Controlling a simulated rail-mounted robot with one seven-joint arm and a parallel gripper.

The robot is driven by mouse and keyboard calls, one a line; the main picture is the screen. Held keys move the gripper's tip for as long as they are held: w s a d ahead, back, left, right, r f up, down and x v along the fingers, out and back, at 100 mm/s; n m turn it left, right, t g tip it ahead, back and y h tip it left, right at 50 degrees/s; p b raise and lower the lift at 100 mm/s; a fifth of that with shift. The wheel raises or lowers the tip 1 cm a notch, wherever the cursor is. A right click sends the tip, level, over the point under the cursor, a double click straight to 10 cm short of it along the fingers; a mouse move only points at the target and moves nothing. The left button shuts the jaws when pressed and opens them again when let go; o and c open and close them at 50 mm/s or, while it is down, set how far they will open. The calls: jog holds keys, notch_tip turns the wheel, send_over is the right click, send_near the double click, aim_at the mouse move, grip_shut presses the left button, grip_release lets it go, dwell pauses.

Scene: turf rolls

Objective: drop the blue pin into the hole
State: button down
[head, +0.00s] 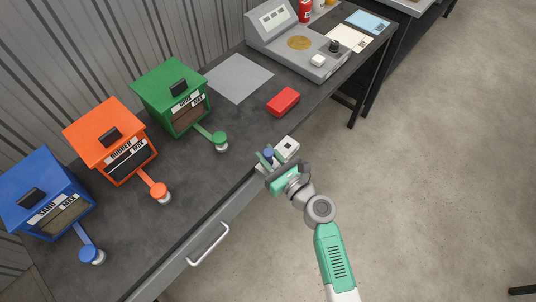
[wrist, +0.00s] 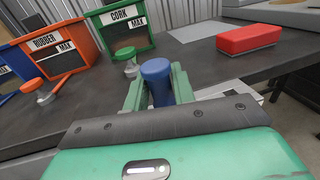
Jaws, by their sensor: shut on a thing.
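My gripper (head: 269,158) is over the front edge of the dark worktable and is shut on the blue pin (head: 268,153). In the wrist view the pin (wrist: 156,75) stands roughly upright between the two green fingers, with its rounded blue top showing above them. Its lower end is hidden. A white block (head: 288,143) with a dark hole in its top lies just beyond the gripper at the table edge. In the wrist view, part of the white block (wrist: 217,88) shows right of the fingers. I cannot tell how far the pin is above the block.
A red box (head: 283,102) lies behind the white block. Green (head: 168,85), orange (head: 104,130) and blue (head: 40,185) bins with scoop-like arms stand along the back left. A grey console (head: 300,45) is at the far end. A grey mat (head: 240,78) lies flat.

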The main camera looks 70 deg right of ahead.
jog(key=shift+f+b, duration=0.7)
jog(key=shift+f, duration=0.1)
jog(key=c, duration=1.1)
grip_release()
jog(key=shift+s, duration=0.1)
jog(key=p+v, duration=0.1)
jog(key=v, duration=0.6)
jog(key=shift+s+a, duration=0.15)
jog(key=shift+s, duration=0.1)
